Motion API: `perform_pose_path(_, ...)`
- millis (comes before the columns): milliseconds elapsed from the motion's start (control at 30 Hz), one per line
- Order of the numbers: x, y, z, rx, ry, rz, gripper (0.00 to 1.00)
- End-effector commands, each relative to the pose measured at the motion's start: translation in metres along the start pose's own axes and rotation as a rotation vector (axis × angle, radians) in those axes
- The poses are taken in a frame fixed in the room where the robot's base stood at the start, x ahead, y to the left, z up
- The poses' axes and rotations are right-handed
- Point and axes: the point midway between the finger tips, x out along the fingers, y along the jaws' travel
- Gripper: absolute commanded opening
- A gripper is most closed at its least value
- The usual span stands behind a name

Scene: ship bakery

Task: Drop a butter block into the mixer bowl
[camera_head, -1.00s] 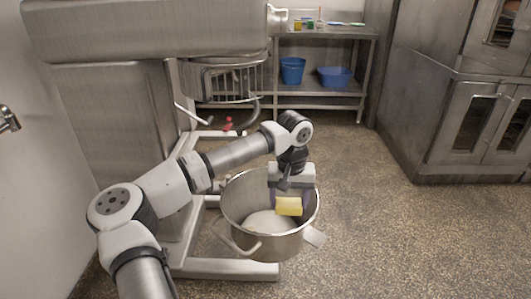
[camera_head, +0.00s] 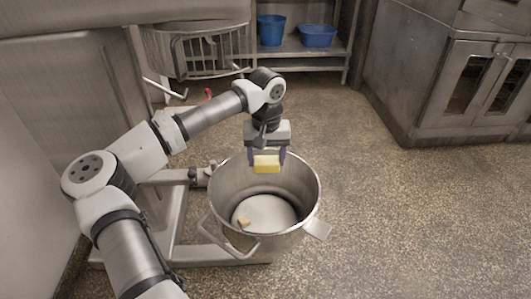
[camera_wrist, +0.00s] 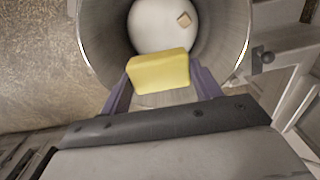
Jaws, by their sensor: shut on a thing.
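A yellow butter block (camera_head: 267,164) is held between the fingers of my gripper (camera_head: 267,158), which is shut on it. The block is over the far part of the open mixer bowl (camera_head: 313,190), at about rim height or a little above. In the wrist view the butter block (camera_wrist: 158,72) sits between the purple fingers, with the bowl (camera_wrist: 232,40) below it. White dough or flour (camera_head: 266,214) lies on the bowl's bottom.
The mixer body (camera_head: 75,100) with its wire guard (camera_head: 205,52) stands to the left and behind. A steel shelf (camera_head: 335,55) with blue tubs (camera_head: 317,36) is at the back. Ovens (camera_head: 450,80) stand at right. The speckled floor (camera_head: 400,220) at right is clear.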

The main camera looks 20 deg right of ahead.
Motion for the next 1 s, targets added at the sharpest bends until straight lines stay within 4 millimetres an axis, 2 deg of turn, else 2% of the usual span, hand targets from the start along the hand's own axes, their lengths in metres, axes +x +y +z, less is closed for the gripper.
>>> perform_pose_path(33, 0.01, 0.0, 0.0, 0.0, 0.0, 0.0, 0.4)
perform_pose_path(100, 0.019, 0.0, 0.0, 0.0, 0.0, 0.0, 0.4)
perform_pose_path(300, 0.039, 0.0, 0.0, 0.0, 0.0, 0.001, 0.4)
perform_pose_path(633, 0.042, 0.0, 0.0, 0.0, 0.001, 0.0, 0.4)
perform_pose_path(667, 0.042, 0.0, 0.0, 0.0, 0.001, 0.0, 0.66)
perform_pose_path(700, 0.042, 0.0, 0.0, 0.0, 0.001, 0.0, 0.71)
perform_pose_path(833, 0.042, 0.0, 0.0, 0.0, 0.001, 0.0, 0.88)
perform_pose_path(1000, 0.042, 0.0, 0.0, 0.0, 0.0, 0.0, 0.88)
